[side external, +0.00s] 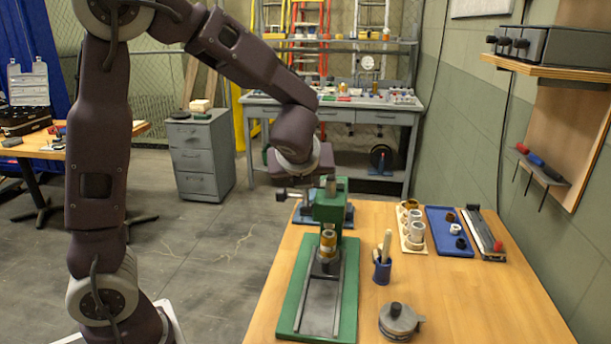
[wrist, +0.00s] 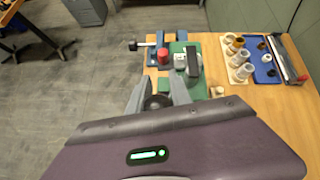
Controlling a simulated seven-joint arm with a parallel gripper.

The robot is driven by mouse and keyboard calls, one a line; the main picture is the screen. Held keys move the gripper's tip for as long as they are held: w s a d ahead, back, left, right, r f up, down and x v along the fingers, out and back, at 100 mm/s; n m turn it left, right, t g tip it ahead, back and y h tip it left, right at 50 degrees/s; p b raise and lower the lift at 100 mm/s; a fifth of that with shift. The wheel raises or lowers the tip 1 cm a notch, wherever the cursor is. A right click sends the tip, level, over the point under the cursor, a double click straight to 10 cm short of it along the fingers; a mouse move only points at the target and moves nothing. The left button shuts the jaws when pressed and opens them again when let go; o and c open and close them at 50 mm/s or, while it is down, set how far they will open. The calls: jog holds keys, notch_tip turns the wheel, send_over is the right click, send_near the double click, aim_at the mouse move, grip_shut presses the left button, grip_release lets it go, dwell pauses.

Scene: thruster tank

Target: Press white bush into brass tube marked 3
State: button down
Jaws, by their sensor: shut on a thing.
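A green press (side external: 331,205) stands on the wooden table. A brass tube (side external: 328,246) stands upright under its head, on the dark seat between the rails. No number is readable on it, and I cannot make out a bush in its top. In the wrist view my gripper (wrist: 157,95) is shut on a dark round thing (wrist: 157,102), perhaps the press's handle knob; the hand hides most of it. In the side view my fingers are hidden near the press head. A white bush (side external: 456,229) lies on the blue tray (side external: 437,232).
A cream rack (side external: 418,247) holds several tubes. A brown and a black bush share the blue tray. A blue cup (side external: 382,271) with a wooden-handled tool and a grey round fixture (side external: 398,319) stand right of the press. A blue device with a dark-knobbed bar (wrist: 133,45) sits behind it.

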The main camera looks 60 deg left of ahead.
jog(key=shift+f, duration=0.15)
jog(key=c, duration=1.3)
grip_release()
jog(key=shift+o, duration=0.2)
